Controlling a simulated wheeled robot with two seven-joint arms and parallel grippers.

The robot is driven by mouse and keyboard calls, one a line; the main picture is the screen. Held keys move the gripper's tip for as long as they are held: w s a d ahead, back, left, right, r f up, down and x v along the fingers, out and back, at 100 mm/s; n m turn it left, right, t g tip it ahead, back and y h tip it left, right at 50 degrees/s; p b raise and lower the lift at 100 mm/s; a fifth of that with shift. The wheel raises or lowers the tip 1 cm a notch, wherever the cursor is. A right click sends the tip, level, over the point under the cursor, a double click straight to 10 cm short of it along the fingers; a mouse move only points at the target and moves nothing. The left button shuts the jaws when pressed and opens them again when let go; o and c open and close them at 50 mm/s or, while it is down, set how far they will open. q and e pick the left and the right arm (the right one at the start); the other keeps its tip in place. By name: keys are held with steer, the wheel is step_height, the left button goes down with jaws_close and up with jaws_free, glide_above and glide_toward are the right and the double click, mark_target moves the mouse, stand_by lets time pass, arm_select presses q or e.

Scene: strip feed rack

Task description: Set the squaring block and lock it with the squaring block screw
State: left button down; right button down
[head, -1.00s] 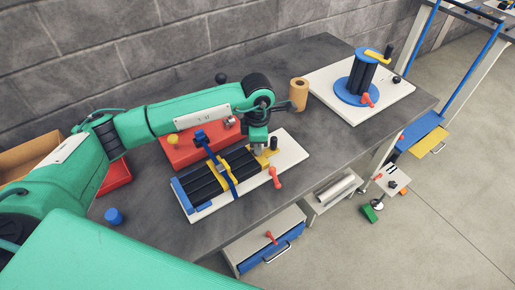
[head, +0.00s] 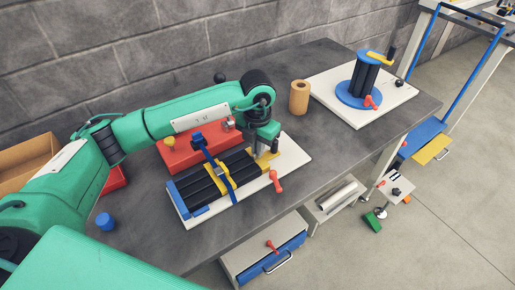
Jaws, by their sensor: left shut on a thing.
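The strip feed rack sits on a white board (head: 292,158), with dark strips (head: 203,187) lying along it under a blue and yellow cross bar (head: 222,176). My left gripper (head: 264,150) reaches down over the rack's right end. It is shut on a small yellow block (head: 262,163), seemingly the squaring block, at the strips' right ends. The jaws partly hide it, and I cannot tell whether it touches the strips. A red handle (head: 277,181) is at the board's front edge. I cannot pick out the squaring block screw for sure. My right gripper is not in view.
A red tray (head: 185,158) with a yellow knob lies behind the rack. A tan roll (head: 300,97) and a second white board (head: 386,104) with a blue reel stand to the right. A blue cylinder (head: 105,221) is at front left. The tabletop before the tan roll is clear.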

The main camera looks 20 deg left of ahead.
arm_select(q)
steer(key=shift+n, duration=0.8)
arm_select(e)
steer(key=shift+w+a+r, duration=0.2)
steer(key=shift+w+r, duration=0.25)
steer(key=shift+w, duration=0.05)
arm_select(q)
steer(key=c, duration=1.6)
jaws_free()
steer(key=shift+o, duration=0.2)
steer(key=shift+r, duration=0.15)
